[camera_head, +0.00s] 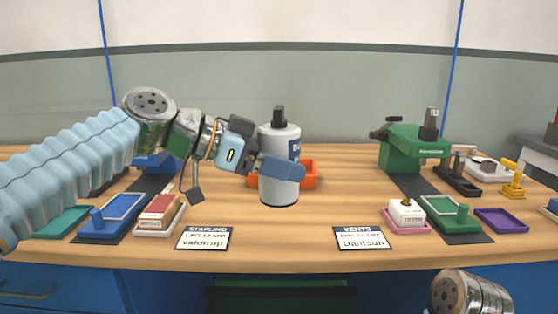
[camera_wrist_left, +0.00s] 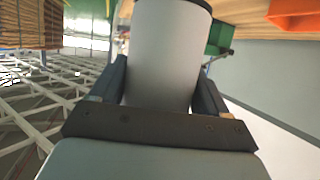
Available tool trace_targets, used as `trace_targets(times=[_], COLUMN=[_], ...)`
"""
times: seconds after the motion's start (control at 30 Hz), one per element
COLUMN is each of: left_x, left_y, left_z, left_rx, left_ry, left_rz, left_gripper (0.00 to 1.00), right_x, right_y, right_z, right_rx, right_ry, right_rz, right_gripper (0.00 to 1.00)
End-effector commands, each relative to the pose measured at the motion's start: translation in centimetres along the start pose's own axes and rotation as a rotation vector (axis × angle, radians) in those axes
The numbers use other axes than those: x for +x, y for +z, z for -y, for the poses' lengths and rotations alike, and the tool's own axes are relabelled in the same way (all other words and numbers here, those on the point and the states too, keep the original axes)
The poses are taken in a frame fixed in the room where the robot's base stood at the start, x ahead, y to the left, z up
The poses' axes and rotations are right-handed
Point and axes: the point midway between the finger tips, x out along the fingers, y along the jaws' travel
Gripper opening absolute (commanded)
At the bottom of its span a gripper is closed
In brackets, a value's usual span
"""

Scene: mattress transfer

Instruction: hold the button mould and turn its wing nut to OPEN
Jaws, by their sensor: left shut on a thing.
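A white cylinder (camera_head: 280,140) with a dark upright piece (camera_head: 279,116) on top and a dark blue label stands upright at the middle of the table. I cannot tell whether it is the button mould or whether the top piece is the wing nut. My left gripper (camera_head: 282,169) reaches in from the left and is shut on the cylinder's side. In the left wrist view the cylinder (camera_wrist_left: 170,55) sits between both fingers. I cannot tell whether its base touches the table. My right gripper is out of view; only part of my right arm shows at bottom right.
An orange tray (camera_head: 309,178) is behind the cylinder. A green fixture (camera_head: 405,146) with a dark side handle stands back right. Trays and stamp-like blocks sit at both sides, with a left sign (camera_head: 204,238) and a right sign (camera_head: 362,238) in front. The table (camera_head: 335,205) is clear between.

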Motion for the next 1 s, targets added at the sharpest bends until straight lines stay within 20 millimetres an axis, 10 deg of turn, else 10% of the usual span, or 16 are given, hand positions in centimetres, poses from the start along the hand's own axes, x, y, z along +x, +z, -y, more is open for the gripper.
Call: trace_targets(times=[1.0], left_x=[1.7], left_y=[-1.0], left_z=[6.3], left_rx=[0.000], left_ry=[0.000], left_rz=[-0.003], left_gripper=[0.17], right_x=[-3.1], right_y=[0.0], right_z=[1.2], right_rx=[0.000], right_ry=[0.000], right_rz=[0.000], right_gripper=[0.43])
